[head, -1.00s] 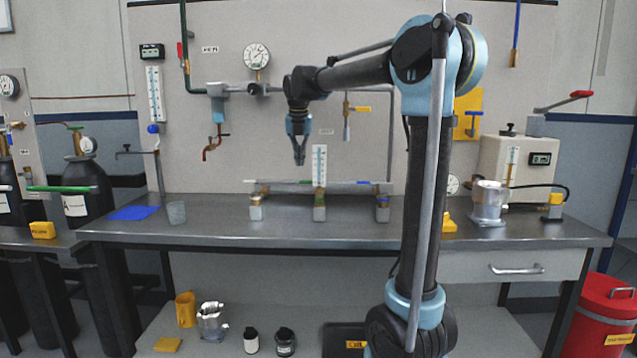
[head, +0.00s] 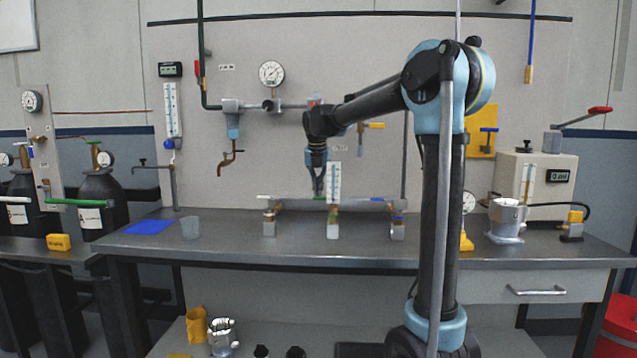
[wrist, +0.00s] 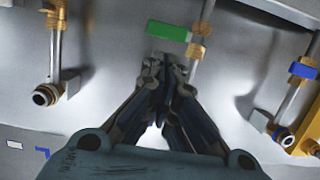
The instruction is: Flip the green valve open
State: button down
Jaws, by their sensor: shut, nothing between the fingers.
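The green valve handle (wrist: 168,31) shows in the wrist view as a short flat bar. It points left from a brass fitting (wrist: 200,40), roughly crosswise to the thin pipe there. My gripper (wrist: 165,64) is shut and empty, with its fingertips just below the handle in the picture. I cannot tell whether they touch it. In the head view my gripper (head: 319,191) points down at the middle of the bench manifold (head: 365,205).
A blue-handled valve (wrist: 302,70) stands to the right in the wrist view, and another brass fitting (wrist: 53,94) to the left. The white gauge strip (head: 334,182) rises beside my gripper. A wall tap (head: 230,155) hangs further left. The front of the bench (head: 290,253) is clear.

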jog(key=shift+x, duration=1.85)
